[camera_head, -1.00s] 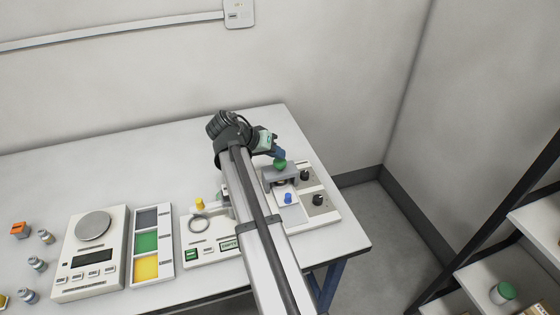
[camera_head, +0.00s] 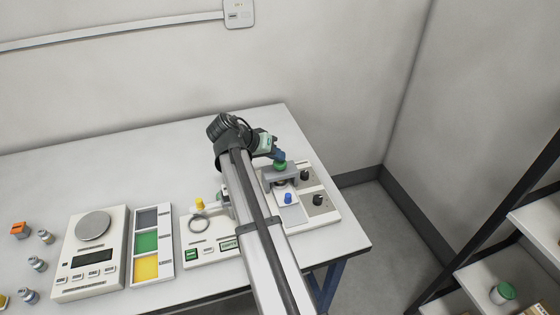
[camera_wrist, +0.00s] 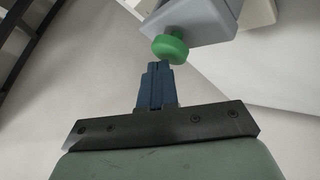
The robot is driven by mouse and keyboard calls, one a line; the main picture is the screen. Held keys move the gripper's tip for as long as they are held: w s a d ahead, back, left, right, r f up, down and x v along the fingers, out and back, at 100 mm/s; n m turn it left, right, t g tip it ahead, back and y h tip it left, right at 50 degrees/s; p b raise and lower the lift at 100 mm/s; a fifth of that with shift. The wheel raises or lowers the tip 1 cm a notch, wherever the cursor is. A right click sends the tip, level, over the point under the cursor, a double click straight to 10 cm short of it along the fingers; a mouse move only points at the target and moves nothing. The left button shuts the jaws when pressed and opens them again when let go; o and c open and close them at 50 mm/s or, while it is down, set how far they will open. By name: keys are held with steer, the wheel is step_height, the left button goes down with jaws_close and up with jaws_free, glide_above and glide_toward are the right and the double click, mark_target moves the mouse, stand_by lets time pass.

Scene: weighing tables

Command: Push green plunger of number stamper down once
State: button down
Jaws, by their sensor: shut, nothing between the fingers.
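The number stamper is a grey bridge-shaped frame (camera_head: 270,179) on a pale base at the right of the table. Its round green plunger (camera_head: 281,168) sits on top of the frame; it also shows in the wrist view (camera_wrist: 170,48). My gripper (camera_head: 281,156) is shut and empty, its blue fingertips right above the plunger in the head view. In the wrist view the shut fingertips (camera_wrist: 158,66) meet the plunger's edge and appear to touch it. The underside of the stamper is mostly hidden.
A blue knob (camera_head: 288,198) and black dials (camera_head: 318,200) stand on the same base. My arm covers part of a device with a yellow knob (camera_head: 199,204). A scale (camera_head: 90,255) and a colour tray (camera_head: 147,265) are further left. The table's back is clear.

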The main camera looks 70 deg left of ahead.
mark_target(277, 163)
steer(key=shift+f, duration=0.5)
stand_by(0.5)
steer(key=shift+r, duration=1.3)
steer(key=shift+r, duration=2.5)
